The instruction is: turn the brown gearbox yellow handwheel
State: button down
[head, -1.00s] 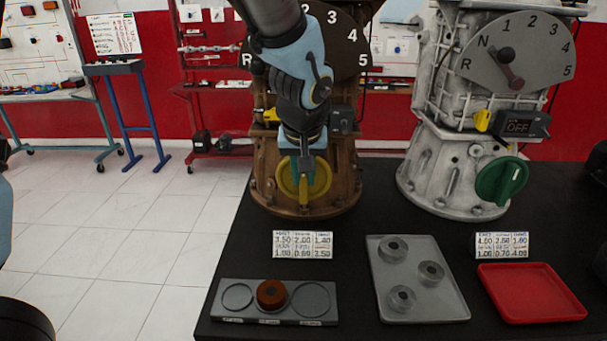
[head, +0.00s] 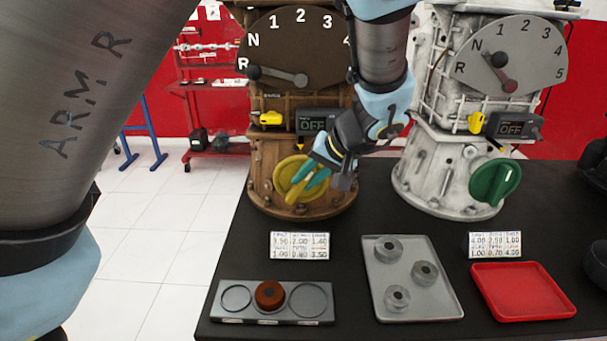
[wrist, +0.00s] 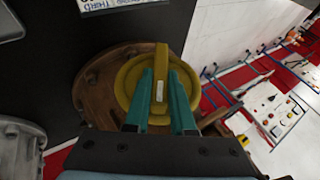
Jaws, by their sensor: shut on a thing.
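The brown gearbox (head: 268,170) stands at the back left of the black table. Its yellow handwheel (head: 283,172) is low on its front, and its raised grip bar now slants. In the wrist view the yellow handwheel (wrist: 127,86) is straight ahead, with its bar (wrist: 162,62) between my teal fingers. My gripper (head: 305,180) comes from the right and is shut on that bar; it also shows in the wrist view (wrist: 161,85). The gearbox dial pointer (head: 278,75) points left near R. The gearbox display (head: 312,122) reads OFF.
A grey gearbox (head: 425,165) with a green handwheel (head: 494,182) stands close on the right.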

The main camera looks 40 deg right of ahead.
aim_at(305, 186)
jog(key=t, duration=0.1)
jog(key=y, duration=0.1)
jog(key=t+y, duration=0.1)
jog(key=shift+s+d+f+m+t, duration=0.2)
jog(key=shift+d+f+m+t, duration=0.1)
jog(key=shift+m, duration=0.1)
jog(key=t+y, duration=0.1)
jog(key=m+t+y, duration=0.1)
jog(key=shift+s+d+f+y, duration=0.15)
jog(key=shift+f+y, duration=0.25)
jog(key=t+y, duration=0.1)
jog(key=f+m+t+b, duration=0.1)
jog(key=t, duration=0.1)
jog(key=shift+y, duration=0.4)
jog(key=shift+f+m+t+y+b, duration=0.2)
jog(key=shift+m+t+y+b, duration=0.5)
jog(key=shift+t, duration=0.7)
jog(key=c, duration=0.8)
grip_release()
jog(key=shift+o, duration=0.2)
